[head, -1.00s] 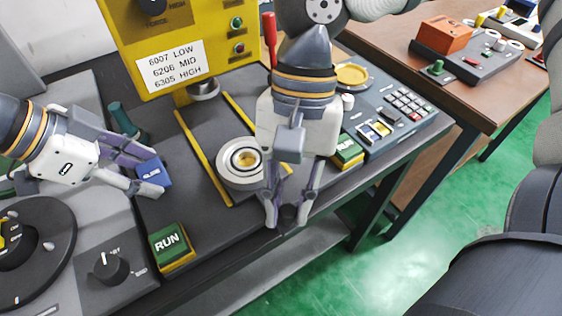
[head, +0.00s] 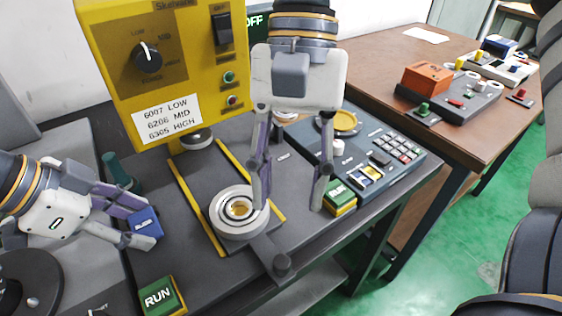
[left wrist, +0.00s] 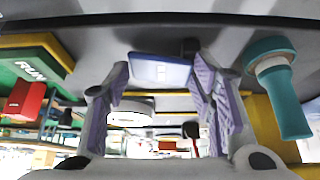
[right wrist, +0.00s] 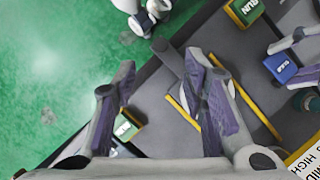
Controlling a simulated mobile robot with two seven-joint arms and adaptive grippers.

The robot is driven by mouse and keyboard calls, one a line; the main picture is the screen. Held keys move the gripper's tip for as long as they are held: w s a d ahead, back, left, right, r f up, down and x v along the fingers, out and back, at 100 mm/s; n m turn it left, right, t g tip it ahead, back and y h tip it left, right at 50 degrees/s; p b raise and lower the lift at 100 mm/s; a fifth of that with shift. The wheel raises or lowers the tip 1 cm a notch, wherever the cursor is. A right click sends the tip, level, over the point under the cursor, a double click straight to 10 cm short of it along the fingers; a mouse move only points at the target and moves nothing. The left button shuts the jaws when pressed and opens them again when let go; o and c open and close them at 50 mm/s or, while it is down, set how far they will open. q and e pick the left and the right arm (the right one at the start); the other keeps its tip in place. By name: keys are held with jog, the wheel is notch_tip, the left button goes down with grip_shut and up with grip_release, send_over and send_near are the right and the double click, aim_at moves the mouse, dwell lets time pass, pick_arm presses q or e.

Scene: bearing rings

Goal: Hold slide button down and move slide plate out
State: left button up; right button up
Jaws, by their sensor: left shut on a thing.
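The blue slide button (head: 144,222) is at the left of the press. My left gripper (head: 148,236) is shut on it; in the left wrist view the blue block (left wrist: 160,70) shows between the fingers. A bearing ring (head: 238,210) sits on the plate. My right gripper (head: 290,205) is open and empty, above and behind the knob, its left finger overlapping the ring's edge in the head view.
Green RUN buttons stand at front left (head: 160,295) and right (head: 340,196) of the plate. The yellow press (head: 165,70) rises behind. A grey keypad panel (head: 375,150) is at the right.

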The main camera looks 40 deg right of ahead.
pick_arm(q)
jog(key=o, duration=1.2)
pick_arm(e)
jog(key=shift+v, duration=1.05)
pick_arm(q)
jog(key=shift+r, duration=0.1)
jog(key=v, duration=1.2)
pick_arm(e)
jog(key=shift+r, duration=0.1)
pick_arm(q)
notch_tip(320, 180, up, 6)
jog(key=shift+f+p, duration=0.1)
jog(key=shift+p, duration=0.85)
pick_arm(e)
jog(key=shift+t, duration=0.5)
jog(key=r, duration=0.2)
jog(key=s+r, duration=0.1)
jog(key=r, duration=0.1)
